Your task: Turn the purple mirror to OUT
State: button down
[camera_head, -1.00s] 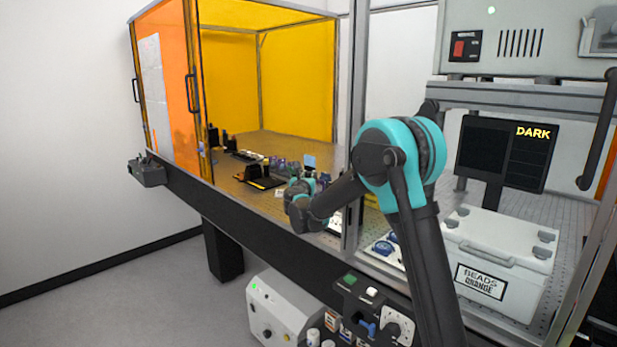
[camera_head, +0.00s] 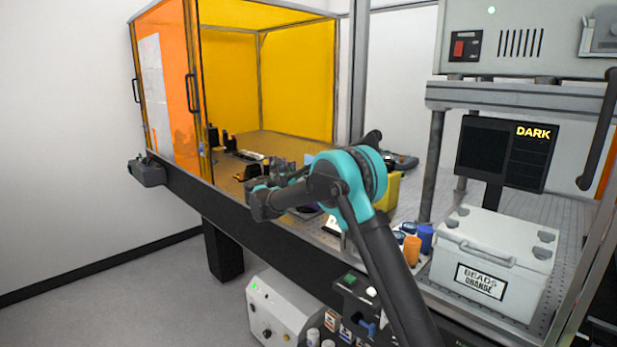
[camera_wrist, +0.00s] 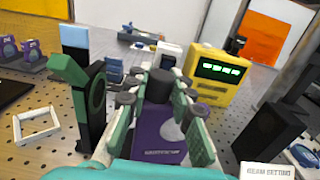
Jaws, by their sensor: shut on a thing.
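In the wrist view, a purple mount (camera_wrist: 158,136) with a pale round mark and an unreadable label lies between the two green-padded fingers of my gripper (camera_wrist: 158,98). A dark round knob (camera_wrist: 159,84) rises at its far end, between the fingertips. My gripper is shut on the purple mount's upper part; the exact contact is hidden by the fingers. I cannot read an IN or OUT mark. In the head view my wrist hides the gripped part.
A black stand with a green ring (camera_wrist: 92,98) is close on the left. A white square frame (camera_wrist: 36,128) lies left of it. A yellow box with a green display (camera_wrist: 217,72) stands behind right, and dark blocks (camera_wrist: 275,128) stand right. The monitor reads DARK (camera_head: 504,152).

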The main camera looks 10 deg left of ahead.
jog(key=shift+m+g+h, duration=0.9)
jog(key=shift+h, duration=0.2)
jog(key=shift+g, duration=0.3)
jog(key=c, duration=1.3)
grip_release()
jog(key=v, duration=1.2)
jog(key=shift+f, duration=0.15)
jog(key=shift+a, duration=0.15)
